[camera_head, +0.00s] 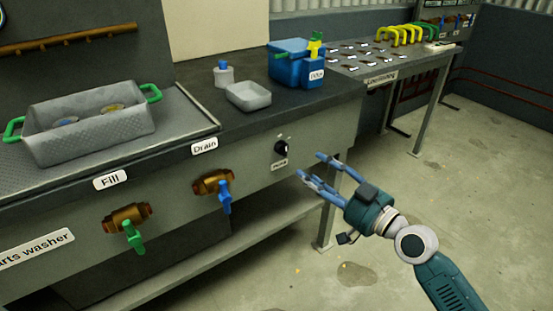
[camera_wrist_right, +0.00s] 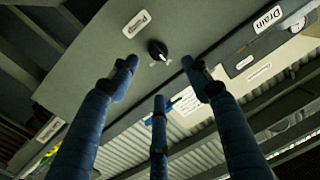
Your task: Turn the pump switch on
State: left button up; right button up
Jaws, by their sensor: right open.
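The pump switch (camera_head: 281,148) is a black rotary knob on the grey front panel of the parts washer, above a small label. In the right wrist view the knob (camera_wrist_right: 157,50) shows beyond my fingertips, near the "Pump" label (camera_wrist_right: 137,23). My right gripper (camera_head: 312,172) is open, with its blue fingers spread and pointing at the panel just right of and below the knob. Nothing is between the fingers, and they appear apart from the knob. My left gripper is not in view.
A green-handled fill valve (camera_head: 128,222) and a blue-handled drain valve (camera_head: 218,187) stick out of the panel at left. A mesh basket (camera_head: 95,128), a small tray (camera_head: 248,96) and a blue container (camera_head: 289,66) stand on top. Open floor lies at right.

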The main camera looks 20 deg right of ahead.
aim_at(287, 151)
jog(key=x, duration=1)
jog(key=shift+w, duration=0.4)
jog(key=c, duration=1.1)
jog(key=shift+c, duration=0.2)
